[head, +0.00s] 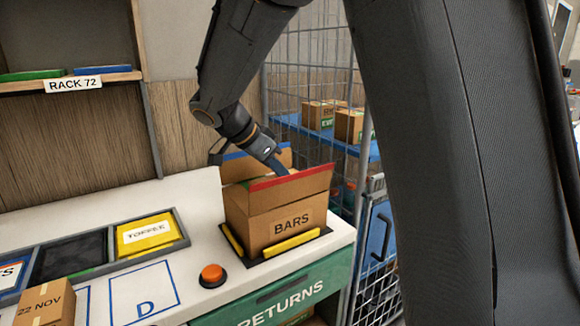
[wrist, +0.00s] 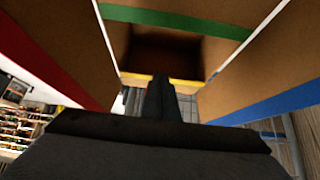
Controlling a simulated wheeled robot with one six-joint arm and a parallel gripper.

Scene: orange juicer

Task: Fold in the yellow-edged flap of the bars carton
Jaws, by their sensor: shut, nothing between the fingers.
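The bars carton (head: 272,222) stands open on the counter's right end, its BARS label facing front. Its red-edged flap (head: 290,183) stands up and outward at the front, and a blue-edged flap (head: 232,156) stands at the back. The wrist view looks over the opening, with the green-edged flap (wrist: 175,22) opposite. The yellow-edged flap shows only as a yellow strip (wrist: 190,83) across the near side of the opening. My gripper (wrist: 158,84) is shut and empty. Its tips overlap this strip; contact is unclear. In the head view my gripper (head: 280,168) is at the carton's top, partly hidden.
The carton sits in a dark holder with yellow blocks (head: 293,243). An orange button (head: 212,275) is in front-left of it. A toffee bin (head: 146,233) lies to the left. A wire cage (head: 310,65) with boxes stands behind right. The green RETURNS front (head: 285,305) is below.

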